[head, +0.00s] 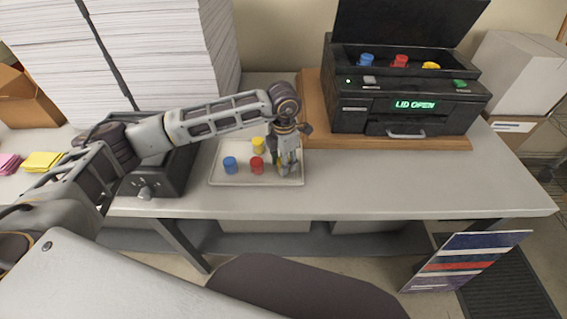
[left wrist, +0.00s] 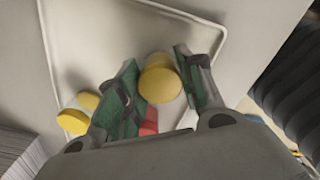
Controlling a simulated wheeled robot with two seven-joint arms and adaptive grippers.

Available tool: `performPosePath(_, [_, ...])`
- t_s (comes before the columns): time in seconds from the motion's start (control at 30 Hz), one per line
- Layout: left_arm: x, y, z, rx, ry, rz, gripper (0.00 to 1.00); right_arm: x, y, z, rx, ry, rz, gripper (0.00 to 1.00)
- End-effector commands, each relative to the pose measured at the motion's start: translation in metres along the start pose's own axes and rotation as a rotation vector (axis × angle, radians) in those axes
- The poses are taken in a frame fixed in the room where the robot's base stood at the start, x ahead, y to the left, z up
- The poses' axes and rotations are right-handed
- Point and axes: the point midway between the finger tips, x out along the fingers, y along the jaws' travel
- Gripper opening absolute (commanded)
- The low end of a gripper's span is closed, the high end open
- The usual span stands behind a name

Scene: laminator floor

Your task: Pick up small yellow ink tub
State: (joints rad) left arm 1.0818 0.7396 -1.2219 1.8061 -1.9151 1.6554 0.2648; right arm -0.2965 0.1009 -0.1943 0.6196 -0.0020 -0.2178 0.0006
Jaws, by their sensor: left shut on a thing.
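My left gripper (head: 287,170) reaches down over the right side of a pale tray (head: 222,181) on the table. It is shut on a small yellow ink tub (left wrist: 160,82), seen between its green-padded fingers in the left wrist view. In the head view the fingers mostly hide that tub. I cannot tell whether it touches the tray. Another yellow tub (head: 258,145) stands at the back of the tray. A blue tub (head: 230,165) and a red tub (head: 257,166) stand to the left of my gripper. My right gripper is not in view.
A black laminator-like machine (head: 405,105) on a wooden board (head: 315,120) reads "LID OPEN" and holds blue, red and yellow tubs. A dark grey device (head: 165,180) stands left of the tray. Tall paper stacks (head: 120,50) are behind. The table front right is clear.

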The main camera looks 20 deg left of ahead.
Motion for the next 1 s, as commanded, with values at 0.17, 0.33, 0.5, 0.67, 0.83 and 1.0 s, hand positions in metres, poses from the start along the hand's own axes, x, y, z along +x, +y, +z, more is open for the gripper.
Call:
performPosePath(0.17, [-0.016, 0.000, 0.000, 0.001, -0.002, 0.001, 0.13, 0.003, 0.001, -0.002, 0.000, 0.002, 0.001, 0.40])
performPosePath(0.33, [-0.039, 0.000, 0.001, 0.000, -0.003, 0.001, 0.13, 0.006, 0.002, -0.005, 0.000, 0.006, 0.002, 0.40])
performPosePath(0.5, [-0.065, 0.000, 0.001, 0.000, -0.003, 0.002, 0.13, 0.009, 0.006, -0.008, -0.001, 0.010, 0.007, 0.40])
performPosePath(0.67, [-0.084, 0.000, 0.000, 0.000, -0.001, 0.001, 0.13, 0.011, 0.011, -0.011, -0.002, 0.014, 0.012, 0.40])
performPosePath(0.83, [-0.094, 0.000, 0.000, 0.000, -0.001, 0.001, 0.13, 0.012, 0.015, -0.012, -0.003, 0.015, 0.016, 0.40])
performPosePath(1.0, [-0.096, 0.000, 0.000, 0.000, 0.000, 0.000, 0.13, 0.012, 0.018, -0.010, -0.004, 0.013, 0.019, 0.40])
